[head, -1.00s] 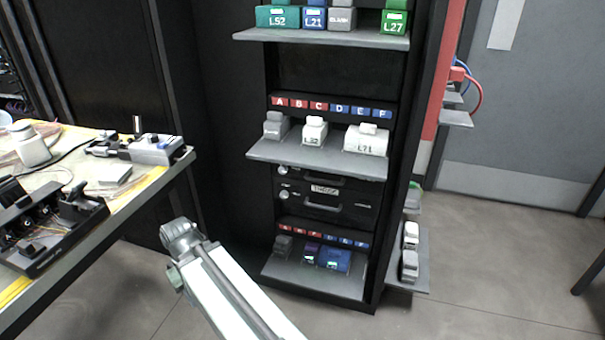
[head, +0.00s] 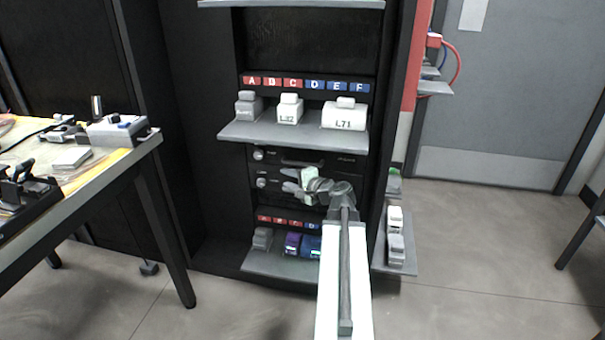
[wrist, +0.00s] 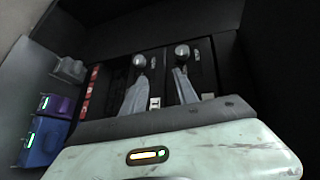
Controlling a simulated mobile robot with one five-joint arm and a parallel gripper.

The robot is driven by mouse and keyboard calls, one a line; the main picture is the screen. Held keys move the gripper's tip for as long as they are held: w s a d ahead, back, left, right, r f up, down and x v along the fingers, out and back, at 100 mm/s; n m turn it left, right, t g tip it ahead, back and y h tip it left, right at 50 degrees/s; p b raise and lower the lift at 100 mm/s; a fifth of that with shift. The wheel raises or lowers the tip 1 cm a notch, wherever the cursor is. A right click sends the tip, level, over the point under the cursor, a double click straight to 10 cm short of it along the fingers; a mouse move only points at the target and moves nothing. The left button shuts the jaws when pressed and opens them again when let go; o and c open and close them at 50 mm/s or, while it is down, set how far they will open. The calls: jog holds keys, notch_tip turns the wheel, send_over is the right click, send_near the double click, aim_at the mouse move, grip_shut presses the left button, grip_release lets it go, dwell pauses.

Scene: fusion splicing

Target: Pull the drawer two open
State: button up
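Two black drawer fronts sit in the cabinet under the middle shelf, each with a round knob at its left. The upper drawer front (head: 335,158) has a bar handle and looks shut. The lower drawer front (head: 262,193) also looks shut; its handle is hidden behind my gripper. I cannot read which one is marked two. My gripper (head: 288,180) is in front of the lower drawer, fingers apart. In the wrist view the two pale fingers of my gripper (wrist: 159,74) stand apart, pointing toward the drawer fronts and knobs. I cannot tell whether they touch a handle.
The middle shelf (head: 232,132) with white and grey blocks juts out above the drawers. The lower shelf (head: 262,264) with grey, purple and blue blocks juts out below. A workbench (head: 150,140) stands at the left, a side shelf (head: 397,268) at the right. Floor between is clear.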

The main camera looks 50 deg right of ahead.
aim_at(302, 165)
jog(key=s+d+r+m+h, duration=0.2)
jog(key=s+d+m+h, duration=0.15)
jog(key=d, duration=0.35)
jog(key=shift+n+t+y, duration=0.25)
jog(key=shift+t+y, duration=0.15)
jog(key=shift+y, duration=0.05)
jog(key=b+x, duration=0.1)
jog(key=x, duration=0.6)
jog(key=shift+d+f, duration=0.1)
jog(key=shift+f, duration=0.1)
grip_shut()
